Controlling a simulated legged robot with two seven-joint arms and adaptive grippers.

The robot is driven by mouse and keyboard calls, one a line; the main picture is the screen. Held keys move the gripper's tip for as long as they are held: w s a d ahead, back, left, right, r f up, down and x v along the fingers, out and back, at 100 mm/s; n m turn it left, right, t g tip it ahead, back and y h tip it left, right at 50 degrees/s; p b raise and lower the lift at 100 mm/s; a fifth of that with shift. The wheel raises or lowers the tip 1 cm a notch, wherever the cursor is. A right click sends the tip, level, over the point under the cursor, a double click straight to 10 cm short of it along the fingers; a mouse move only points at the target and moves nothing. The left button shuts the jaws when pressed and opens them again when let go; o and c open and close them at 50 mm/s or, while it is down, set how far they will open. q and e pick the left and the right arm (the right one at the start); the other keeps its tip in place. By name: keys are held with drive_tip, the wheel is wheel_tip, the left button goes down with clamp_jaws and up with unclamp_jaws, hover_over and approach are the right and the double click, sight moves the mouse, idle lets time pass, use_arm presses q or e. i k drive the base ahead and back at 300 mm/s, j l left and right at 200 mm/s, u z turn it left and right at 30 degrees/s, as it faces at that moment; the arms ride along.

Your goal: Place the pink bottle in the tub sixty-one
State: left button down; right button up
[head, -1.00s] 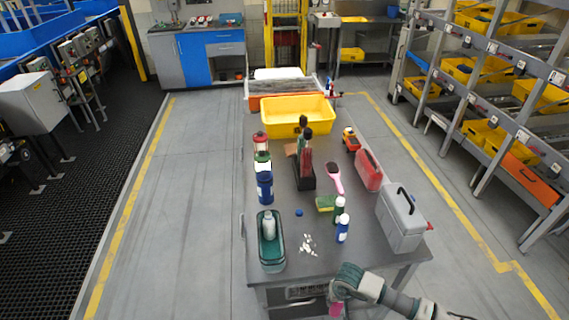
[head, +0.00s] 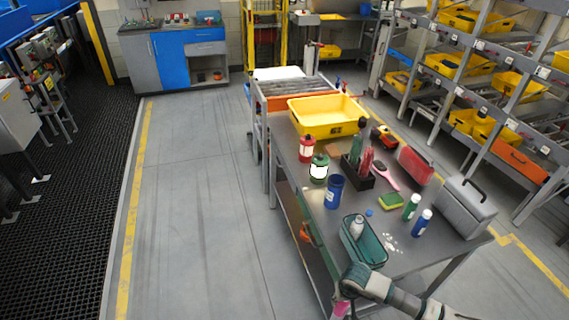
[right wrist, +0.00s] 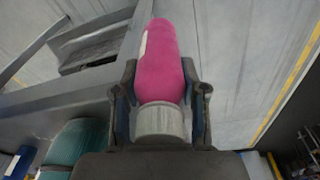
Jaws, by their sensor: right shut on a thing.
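My right gripper (head: 347,290) is at the bottom of the head view, in front of the table's near edge. It is shut on the pink bottle (head: 341,310), of which only a small part shows there. In the right wrist view, the pink bottle (right wrist: 160,62) sits between the two fingers of the gripper (right wrist: 160,88), its grey cap end toward the palm. A yellow tub (head: 328,112) stands at the far end of the table; the number on its front is too small to read surely. My left gripper is not in view.
The table holds a teal bin (head: 362,243) with a pale bottle, a blue can (head: 333,192), a green-and-white container (head: 319,168), a red one (head: 306,148), a dark caddy (head: 357,172) and a grey case (head: 464,205). Shelves with yellow tubs stand right; floor left is clear.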

sight(315, 123)
drive_tip(key=i+j+z, duration=0.1)
drive_tip(key=j, duration=0.25)
drive_tip(key=i+j+z, duration=0.25)
drive_tip(key=j, duration=0.45)
drive_tip(key=i+j+z, duration=0.15)
drive_tip(key=j, duration=0.2)
